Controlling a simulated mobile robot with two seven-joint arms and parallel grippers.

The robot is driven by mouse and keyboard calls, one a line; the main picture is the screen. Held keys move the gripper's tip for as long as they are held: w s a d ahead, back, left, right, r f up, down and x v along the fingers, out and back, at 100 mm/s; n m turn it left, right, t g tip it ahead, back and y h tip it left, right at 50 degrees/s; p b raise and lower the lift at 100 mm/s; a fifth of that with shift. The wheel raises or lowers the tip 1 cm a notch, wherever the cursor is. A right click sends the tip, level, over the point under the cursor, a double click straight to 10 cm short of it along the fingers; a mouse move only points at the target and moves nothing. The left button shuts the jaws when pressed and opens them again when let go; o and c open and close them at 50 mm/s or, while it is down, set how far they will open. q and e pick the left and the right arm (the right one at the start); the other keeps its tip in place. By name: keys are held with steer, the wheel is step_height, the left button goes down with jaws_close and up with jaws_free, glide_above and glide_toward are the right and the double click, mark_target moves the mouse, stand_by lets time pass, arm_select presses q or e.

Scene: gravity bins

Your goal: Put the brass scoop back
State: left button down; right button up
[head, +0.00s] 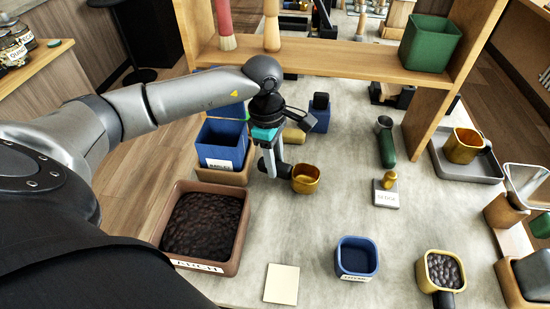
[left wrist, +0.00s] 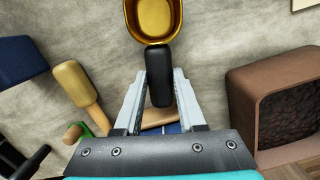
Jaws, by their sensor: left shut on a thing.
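My left gripper (head: 271,168) is shut on the black handle (left wrist: 158,78) of a brass scoop (head: 306,179). The scoop's bowl points right in the head view and looks empty; it is at the top of the left wrist view (left wrist: 154,18). It is over the middle-left of the counter; its exact height is hard to tell. A second brass scoop (head: 463,147) sits on a grey tray (head: 482,167) at the right. A third brass vessel (head: 427,283) with a dark handle holds beans at the front right. My right gripper is not in view.
A brown bin (head: 240,246) of dark beans stands front left, with a blue labelled bin (head: 222,141) behind it. A blue cup (head: 356,270), a cream pad (head: 282,284), a small labelled block (head: 386,198) and a green scoop (head: 386,148) are on the counter. A wooden shelf (head: 330,54) spans the back.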

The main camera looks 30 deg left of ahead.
arm_select(q)
steer(key=shift+f+b, duration=0.45)
steer(key=shift+f, duration=0.15)
stand_by(0.6)
steer(key=shift+c, duration=2.1)
jaws_free()
step_height(320, 180, up, 15)
steer(key=a+p, duration=0.1)
steer(key=p, duration=0.1)
steer(key=shift+s+a, duration=0.2)
steer(key=shift+a, duration=0.1)
